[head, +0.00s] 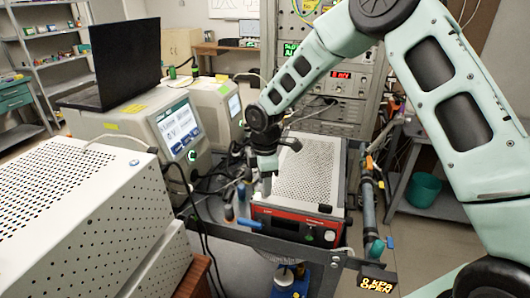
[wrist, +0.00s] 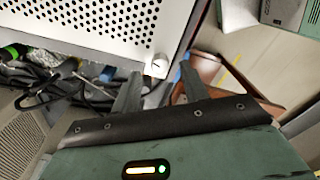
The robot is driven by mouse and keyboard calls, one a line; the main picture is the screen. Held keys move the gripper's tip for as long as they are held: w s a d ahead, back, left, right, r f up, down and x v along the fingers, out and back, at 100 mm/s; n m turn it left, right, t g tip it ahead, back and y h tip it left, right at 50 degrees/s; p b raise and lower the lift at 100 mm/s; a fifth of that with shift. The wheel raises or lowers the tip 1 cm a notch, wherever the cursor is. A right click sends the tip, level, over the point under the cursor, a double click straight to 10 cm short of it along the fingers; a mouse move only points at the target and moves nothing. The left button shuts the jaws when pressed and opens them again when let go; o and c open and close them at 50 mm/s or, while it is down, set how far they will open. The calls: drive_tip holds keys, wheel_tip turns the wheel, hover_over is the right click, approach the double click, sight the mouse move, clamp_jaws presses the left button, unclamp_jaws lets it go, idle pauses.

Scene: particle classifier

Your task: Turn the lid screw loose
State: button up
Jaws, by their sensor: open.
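The classifier's perforated white lid (head: 308,165) lies on a box with a red front panel (head: 282,222). In the wrist view, the lid (wrist: 100,28) fills the upper left. A small white knob, which looks like the lid screw (wrist: 158,66), sits at the lid's near corner. My gripper (wrist: 160,82) is open, and the knob shows in the gap between its fingertips. I cannot tell how far apart they are in depth; no contact is visible. In the head view, my gripper (head: 266,182) hangs over the lid's left edge, and I cannot make out the screw there.
Dark cables (wrist: 70,88) lie beside the box on the left of the wrist view. A device with a screen (head: 175,128) and a white perforated housing (head: 70,185) stand to the left. A rack of instruments (head: 330,75) stands behind. A dark frame rail (head: 280,243) runs in front.

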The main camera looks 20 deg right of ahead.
wheel_tip(320, 180, up, 15)
drive_tip(key=b, duration=0.2)
drive_tip(key=shift+s, duration=0.1)
idle(0.4)
